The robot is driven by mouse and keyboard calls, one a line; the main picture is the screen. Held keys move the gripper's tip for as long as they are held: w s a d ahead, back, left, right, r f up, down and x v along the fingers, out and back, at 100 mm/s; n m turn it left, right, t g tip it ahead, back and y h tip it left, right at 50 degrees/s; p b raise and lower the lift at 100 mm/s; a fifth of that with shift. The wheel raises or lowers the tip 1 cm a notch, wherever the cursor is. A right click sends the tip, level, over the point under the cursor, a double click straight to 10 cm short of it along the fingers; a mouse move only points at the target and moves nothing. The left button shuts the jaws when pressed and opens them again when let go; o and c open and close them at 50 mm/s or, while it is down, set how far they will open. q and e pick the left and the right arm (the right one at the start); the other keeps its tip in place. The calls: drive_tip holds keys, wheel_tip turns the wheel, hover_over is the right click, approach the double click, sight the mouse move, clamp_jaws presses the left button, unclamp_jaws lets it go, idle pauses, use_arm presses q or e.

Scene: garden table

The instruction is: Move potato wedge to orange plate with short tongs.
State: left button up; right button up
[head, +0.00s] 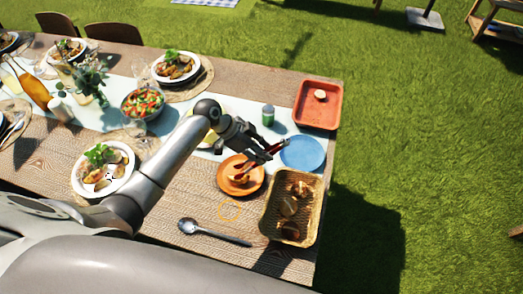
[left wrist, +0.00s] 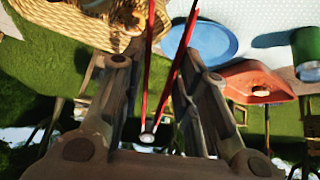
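My left gripper (head: 262,150) is over the right part of the table, above and right of the orange plate (head: 226,187). It is shut on the red short tongs (head: 268,155), whose two arms also show between the fingers in the left wrist view (left wrist: 164,75). The tongs point down-left to the orange plate. A brown potato wedge (head: 240,180) shows at the plate's middle, under the tong tips; I cannot tell whether the tips touch it. Several more brown pieces (head: 290,207) lie in the wicker basket (head: 267,213) right of the plate. My right gripper is out of view.
A blue plate (head: 303,153) lies behind the basket, with a red-orange tray (head: 318,118) beyond it and a green can (head: 268,115) nearby. Salad bowl (head: 143,103) and set plates are left. Grass lies past the right edge.

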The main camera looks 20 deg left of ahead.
use_arm(q)
wheel_tip(320, 180, up, 9)
drive_tip(key=p, duration=0.6)
drive_tip(key=shift+r, duration=0.2)
